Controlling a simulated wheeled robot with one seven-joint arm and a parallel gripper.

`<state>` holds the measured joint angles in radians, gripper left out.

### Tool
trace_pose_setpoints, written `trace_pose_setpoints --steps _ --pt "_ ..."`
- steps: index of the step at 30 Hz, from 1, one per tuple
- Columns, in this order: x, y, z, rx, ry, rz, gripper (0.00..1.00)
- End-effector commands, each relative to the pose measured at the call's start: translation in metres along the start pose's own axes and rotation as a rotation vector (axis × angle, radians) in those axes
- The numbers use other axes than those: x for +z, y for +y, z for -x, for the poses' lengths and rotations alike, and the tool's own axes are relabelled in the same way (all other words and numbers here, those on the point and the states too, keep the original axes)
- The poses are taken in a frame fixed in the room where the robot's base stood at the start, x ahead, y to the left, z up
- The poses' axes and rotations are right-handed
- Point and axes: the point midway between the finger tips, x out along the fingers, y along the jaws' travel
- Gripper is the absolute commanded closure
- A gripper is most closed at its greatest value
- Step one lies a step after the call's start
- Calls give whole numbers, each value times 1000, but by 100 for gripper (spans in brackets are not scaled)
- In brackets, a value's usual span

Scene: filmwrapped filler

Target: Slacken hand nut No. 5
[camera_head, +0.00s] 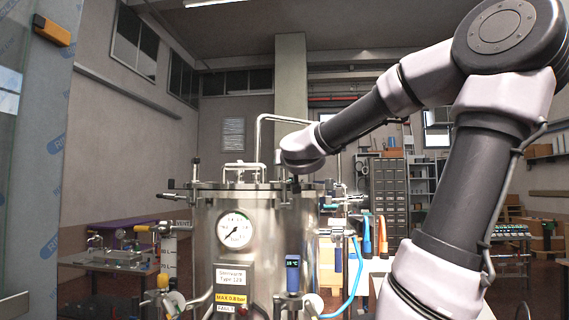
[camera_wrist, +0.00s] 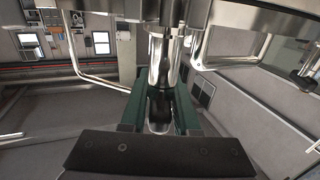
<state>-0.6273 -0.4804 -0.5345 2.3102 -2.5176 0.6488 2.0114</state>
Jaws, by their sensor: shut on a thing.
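The steel vessel (camera_head: 260,240) stands upright in the middle of the head view, with a round lid (camera_head: 205,185) and fittings around its rim. My gripper (camera_wrist: 160,88) has two green fingers shut on a hand nut (camera_wrist: 160,106), which is dark and partly hidden between them. A shiny metal post rises past the fingertips in the wrist view. In the head view my arm reaches from the right to the lid's rim; the fingers are mostly hidden there. No number on the nut is readable.
A pressure gauge (camera_head: 235,230) and a small blue display (camera_head: 292,273) sit on the vessel's front. A bent pipe (camera_head: 258,140) rises above the lid. A blue hose (camera_head: 353,270) hangs at its right. A side table (camera_head: 110,262) with equipment stands left.

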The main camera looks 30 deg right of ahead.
Motion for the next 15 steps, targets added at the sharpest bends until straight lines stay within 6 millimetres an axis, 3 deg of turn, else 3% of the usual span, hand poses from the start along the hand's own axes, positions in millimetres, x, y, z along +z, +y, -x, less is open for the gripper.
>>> trace_pose_setpoints --steps 15 --pt "-1 -10 2 -371 2 -8 100"
